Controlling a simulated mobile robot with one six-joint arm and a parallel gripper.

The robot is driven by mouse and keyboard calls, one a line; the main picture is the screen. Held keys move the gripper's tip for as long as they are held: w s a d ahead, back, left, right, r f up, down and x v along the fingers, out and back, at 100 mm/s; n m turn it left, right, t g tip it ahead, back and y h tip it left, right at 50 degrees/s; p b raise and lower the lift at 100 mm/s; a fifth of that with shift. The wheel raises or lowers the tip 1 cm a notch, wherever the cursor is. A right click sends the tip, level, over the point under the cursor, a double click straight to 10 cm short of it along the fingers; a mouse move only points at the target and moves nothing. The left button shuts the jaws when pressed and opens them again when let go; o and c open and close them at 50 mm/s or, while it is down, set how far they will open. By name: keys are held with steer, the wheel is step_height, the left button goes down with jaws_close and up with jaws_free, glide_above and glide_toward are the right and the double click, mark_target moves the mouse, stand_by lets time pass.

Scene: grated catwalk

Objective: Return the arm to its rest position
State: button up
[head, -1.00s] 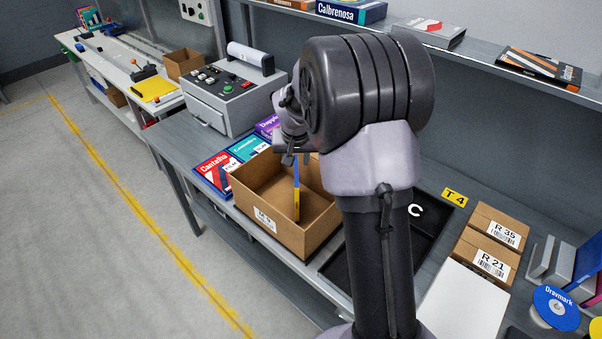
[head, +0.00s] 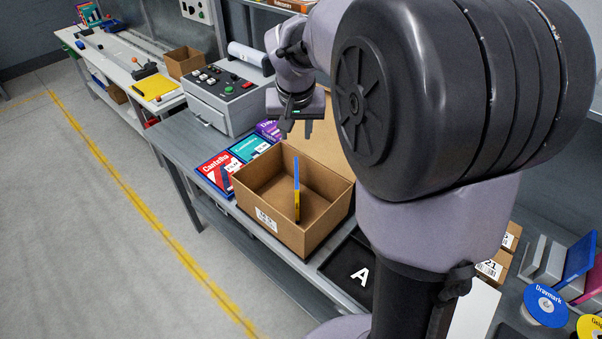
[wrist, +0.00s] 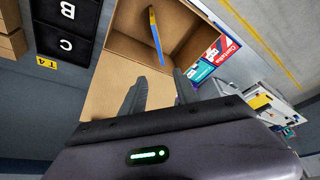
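My gripper (head: 297,128) is raised above the back part of an open cardboard box. Its two fingers point down and stand apart with nothing between them; the wrist view shows the same open, empty gripper (wrist: 159,78). My arm, folded up large in front of the head camera, covers much of the right side. The cardboard box (head: 268,226) stands on the grey bench, and it also shows in the wrist view (wrist: 122,90). A blue and yellow pen-like stick (head: 297,190) stands nearly upright inside the box, apart from my gripper; it shows in the wrist view too (wrist: 154,35).
A grey control box (head: 228,103) with buttons stands left of the cardboard box. Red, teal and purple software boxes (head: 215,173) lie between them. A black lettered tray (head: 345,268) lies to the right. A shelf runs above the bench behind my arm. The floor at left is clear.

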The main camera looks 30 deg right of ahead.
steer(key=s+a+f+y+b, duration=0.1)
steer(key=s+a+f+b, duration=0.2)
steer(key=s, duration=0.5)
steer(key=s+a+f+t+y+b, duration=0.1)
steer(key=s+a+f+b, duration=0.2)
steer(key=s+a+b, duration=0.2)
steer(key=s+a+f+n+y+b, duration=0.1)
steer(key=s+a+f+b, duration=0.3)
steer(key=s+a, duration=0.5)
steer(key=s+y, duration=0.1)
steer(key=s, duration=0.2)
steer(key=shift+t, duration=0.4)
steer(key=shift+f, duration=0.1)
